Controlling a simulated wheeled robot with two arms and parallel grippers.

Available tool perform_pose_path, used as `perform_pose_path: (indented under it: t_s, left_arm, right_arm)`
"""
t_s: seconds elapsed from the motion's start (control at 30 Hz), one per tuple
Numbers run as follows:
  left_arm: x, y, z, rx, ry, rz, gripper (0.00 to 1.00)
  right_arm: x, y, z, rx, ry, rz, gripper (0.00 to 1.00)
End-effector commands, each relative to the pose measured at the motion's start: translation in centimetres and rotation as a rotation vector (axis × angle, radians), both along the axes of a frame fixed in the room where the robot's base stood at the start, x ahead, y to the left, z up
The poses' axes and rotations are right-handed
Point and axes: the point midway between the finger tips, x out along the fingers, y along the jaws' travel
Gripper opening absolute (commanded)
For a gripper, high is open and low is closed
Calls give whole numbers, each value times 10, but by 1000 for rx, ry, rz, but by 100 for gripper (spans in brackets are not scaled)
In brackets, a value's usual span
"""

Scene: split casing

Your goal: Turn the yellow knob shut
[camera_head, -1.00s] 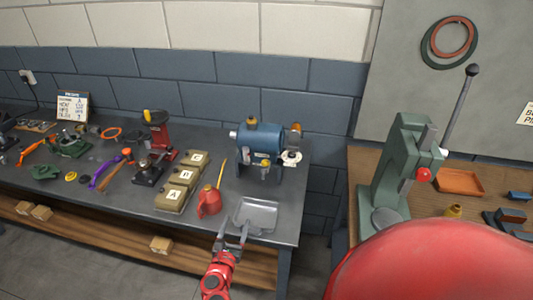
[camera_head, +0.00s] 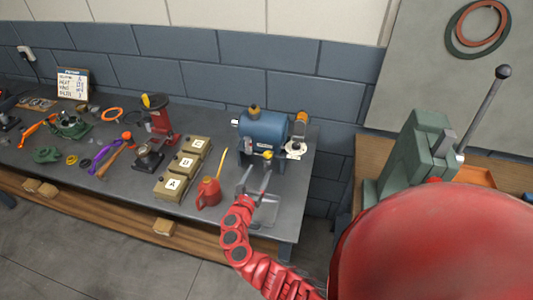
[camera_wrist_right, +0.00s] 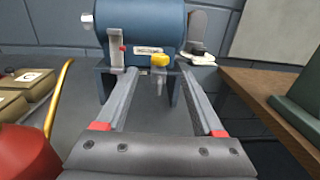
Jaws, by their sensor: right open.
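The yellow knob (camera_head: 267,155) sits low on the front of a blue cylindrical tank (camera_head: 265,129) on the dark bench. In the right wrist view the yellow knob (camera_wrist_right: 160,60) appears between and beyond my fingertips, with a small pipe hanging below it. My right gripper (camera_head: 257,172) is open and empty. It points at the tank front, and its fingers (camera_wrist_right: 158,73) appear short of the knob, though the exact gap cannot be told. My left gripper is not in view.
A red oil can (camera_head: 208,192) with a yellow spout stands just left. Lettered boxes (camera_head: 172,187) are farther left. A green press (camera_head: 414,150) stands on the wooden bench (camera_head: 349,165) at right.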

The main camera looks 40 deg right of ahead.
Motion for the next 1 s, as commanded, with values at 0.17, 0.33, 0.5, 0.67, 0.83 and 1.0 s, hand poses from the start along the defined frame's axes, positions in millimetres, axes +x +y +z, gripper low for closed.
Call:
perform_pose_path:
  t_s: [0.17, 0.33, 0.5, 0.67, 0.83, 1.0]
  left_arm:
    - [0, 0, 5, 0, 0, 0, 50]
    - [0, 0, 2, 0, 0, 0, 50]
    - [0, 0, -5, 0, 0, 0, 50]
    - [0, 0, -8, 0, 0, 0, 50]
    - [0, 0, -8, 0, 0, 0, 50]
    - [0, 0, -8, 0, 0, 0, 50]
  right_arm:
    - [17, -24, 1, -2, 2, -4, 69]
    - [33, -43, 0, 0, -1, -3, 69]
    - [46, -59, -1, 0, -4, -2, 69]
    - [52, -68, 0, 0, -3, -3, 69]
    - [54, -70, 0, 1, -2, 0, 69]
    - [54, -70, 0, 1, -1, 0, 69]
